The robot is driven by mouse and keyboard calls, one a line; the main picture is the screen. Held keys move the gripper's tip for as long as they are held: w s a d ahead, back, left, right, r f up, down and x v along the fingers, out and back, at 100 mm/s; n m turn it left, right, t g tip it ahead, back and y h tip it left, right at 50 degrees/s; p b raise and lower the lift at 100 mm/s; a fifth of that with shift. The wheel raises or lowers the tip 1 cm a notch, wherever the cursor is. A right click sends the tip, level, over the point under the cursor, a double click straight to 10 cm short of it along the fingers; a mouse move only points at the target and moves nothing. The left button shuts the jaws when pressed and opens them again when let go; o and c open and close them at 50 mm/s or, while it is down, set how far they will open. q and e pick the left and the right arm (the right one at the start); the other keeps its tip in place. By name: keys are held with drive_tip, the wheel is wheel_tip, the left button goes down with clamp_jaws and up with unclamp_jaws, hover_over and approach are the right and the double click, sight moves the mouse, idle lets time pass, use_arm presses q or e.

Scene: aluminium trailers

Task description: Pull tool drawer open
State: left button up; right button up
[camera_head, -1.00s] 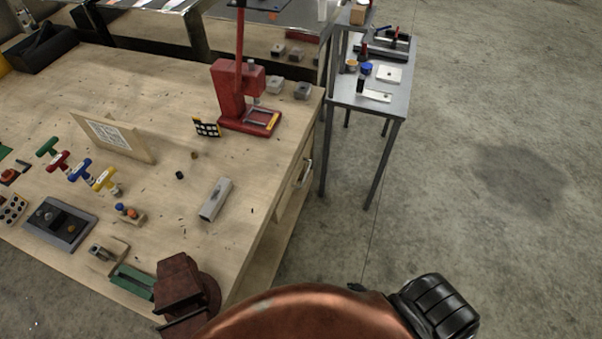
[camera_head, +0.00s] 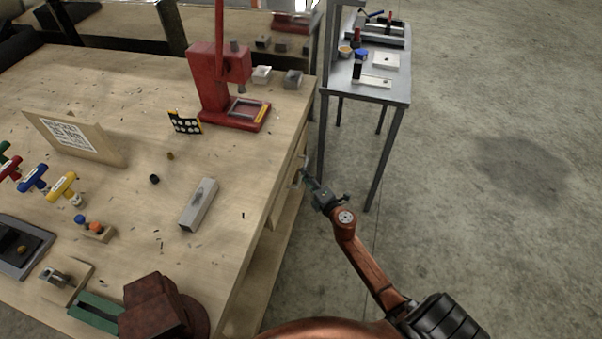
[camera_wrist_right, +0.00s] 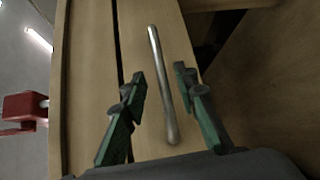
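The tool drawer is in the right side of the wooden workbench; its wooden front (camera_wrist_right: 135,45) fills the middle of the right wrist view. Its metal bar handle (camera_wrist_right: 163,85) stands between the two green fingers of my right gripper (camera_wrist_right: 160,85). The fingers are open, one on each side of the handle, with a visible gap to it. In the head view my right gripper (camera_head: 312,183) is at the bench's right side, by the drawer. The drawer looks shut, though the gripper partly hides it. My left gripper is not in view.
The workbench top (camera_head: 120,185) holds a red press (camera_head: 225,85), a grey metal block (camera_head: 199,204), coloured T-handles and a dark red vise (camera_head: 155,310). A grey metal side table (camera_head: 370,88) stands just beyond the drawer. The concrete floor to the right is clear.

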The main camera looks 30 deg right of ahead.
drive_tip(key=shift+w+d+f+b, duration=0.1)
drive_tip(key=shift+w+f+b, duration=0.1)
drive_tip(key=shift+w, duration=0.65)
drive_tip(key=shift+w+d+f+b, duration=0.1)
drive_tip(key=shift+w+b, duration=0.05)
drive_tip(key=shift+w, duration=0.7)
clamp_jaws()
